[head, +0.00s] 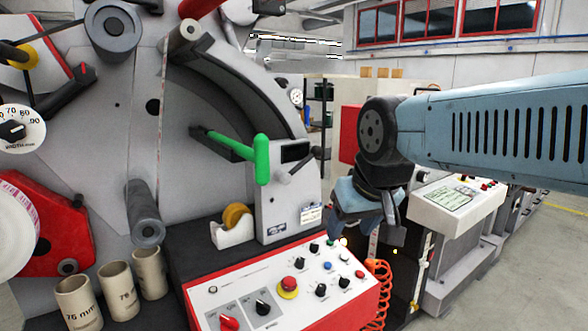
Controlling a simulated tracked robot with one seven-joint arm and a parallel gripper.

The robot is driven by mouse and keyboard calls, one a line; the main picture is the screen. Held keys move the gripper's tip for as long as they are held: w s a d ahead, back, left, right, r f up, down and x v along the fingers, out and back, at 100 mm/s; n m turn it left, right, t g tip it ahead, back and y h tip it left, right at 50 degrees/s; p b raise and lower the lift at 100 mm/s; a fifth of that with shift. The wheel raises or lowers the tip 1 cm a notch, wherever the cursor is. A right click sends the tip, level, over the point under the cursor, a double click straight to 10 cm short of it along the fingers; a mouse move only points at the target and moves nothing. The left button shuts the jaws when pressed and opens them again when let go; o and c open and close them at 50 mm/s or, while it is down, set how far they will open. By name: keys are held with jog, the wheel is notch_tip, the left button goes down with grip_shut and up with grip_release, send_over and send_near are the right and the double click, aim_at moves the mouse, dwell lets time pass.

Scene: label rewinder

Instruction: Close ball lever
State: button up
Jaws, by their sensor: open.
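A small lever (302,165) with a dark ball-like end sticks out to the right from the grey housing (283,205) of the machine. It slants up to the right from a pale round hub. My gripper (340,239) hangs at the end of my blue arm, to the right of the housing and lower than the lever. It points down, is open and is apart from the lever. Nothing shows between its fingers, though the fingertips are small and dark.
A green handle (261,158) stands left of the lever on a dark arm. Below is a white control panel (280,290) with knobs and a red stop button (288,287). A tape dispenser (234,225) and several cores stand left. A coiled orange hose (378,290) hangs right.

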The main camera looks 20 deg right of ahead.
jog(key=w+d+r+m, duration=0.1)
jog(key=w+r+m, duration=0.1)
jog(key=w, duration=0.3)
jog(key=w+d+r+m+g, duration=0.1)
jog(key=w+r+m, duration=0.1)
jog(key=w+r, duration=0.2)
jog(key=w+r+m, duration=0.2)
jog(key=w+r, duration=0.2)
jog(key=w, duration=0.1)
jog(key=shift+w+d+r+m+y, duration=0.25)
jog(key=shift+w+d+m+y, duration=0.05)
jog(key=shift+w+d+y, duration=0.1)
jog(key=shift+c, duration=0.6)
jog(key=m+g, duration=0.2)
jog(key=m, duration=0.5)
send_near(317, 149)
jog(key=x, duration=0.9)
jog(key=w+x, duration=0.1)
jog(key=x, duration=0.3)
jog(key=shift+w+d+f, duration=0.1)
jog(key=shift+w+f, duration=0.05)
jog(key=shift+f, duration=0.05)
jog(key=shift+c, duration=0.3)
grip_shut()
